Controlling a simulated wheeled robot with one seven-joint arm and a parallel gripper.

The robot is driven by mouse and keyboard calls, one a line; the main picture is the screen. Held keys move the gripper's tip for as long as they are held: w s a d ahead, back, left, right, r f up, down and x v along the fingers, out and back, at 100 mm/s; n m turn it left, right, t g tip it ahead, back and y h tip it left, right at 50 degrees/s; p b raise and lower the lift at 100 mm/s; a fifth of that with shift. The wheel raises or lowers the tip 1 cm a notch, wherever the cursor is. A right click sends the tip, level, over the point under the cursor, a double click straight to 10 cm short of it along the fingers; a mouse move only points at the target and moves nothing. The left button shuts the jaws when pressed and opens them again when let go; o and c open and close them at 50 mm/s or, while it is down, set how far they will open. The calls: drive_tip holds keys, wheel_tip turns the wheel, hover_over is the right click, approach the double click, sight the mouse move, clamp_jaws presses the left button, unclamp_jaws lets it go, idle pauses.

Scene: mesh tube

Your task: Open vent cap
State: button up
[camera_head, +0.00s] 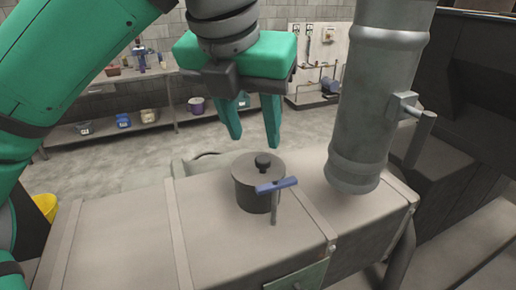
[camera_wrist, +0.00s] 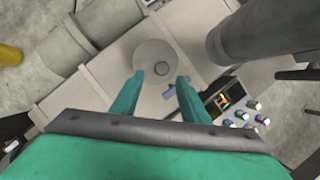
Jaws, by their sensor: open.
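The vent cap (camera_head: 245,172) is a dark grey round lid with a black knob (camera_head: 263,161) on top. It sits on a short cylinder on top of the grey metal casing (camera_head: 120,235). A blue-handled lever (camera_head: 277,186) stands at its near right side. The cap looks closed.
A thick vertical pipe (camera_head: 370,95) rises from the casing to the right of the cap, with a side handle. A control panel with knobs (camera_wrist: 236,106) shows in the wrist view. Shelves with tubs (camera_head: 150,118) stand far behind. The casing left of the cap is clear.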

sight(263, 159)
drive_tip(key=x, duration=0.5)
drive_tip(key=shift+s+d+f, duration=0.15)
drive_tip(key=shift+d+f, duration=0.1)
drive_tip(key=shift+w+f, duration=0.25)
drive_tip(key=shift+f, duration=0.3)
drive_tip(key=shift+c, duration=0.6)
drive_tip(key=shift+w, duration=0.1)
clamp_jaws()
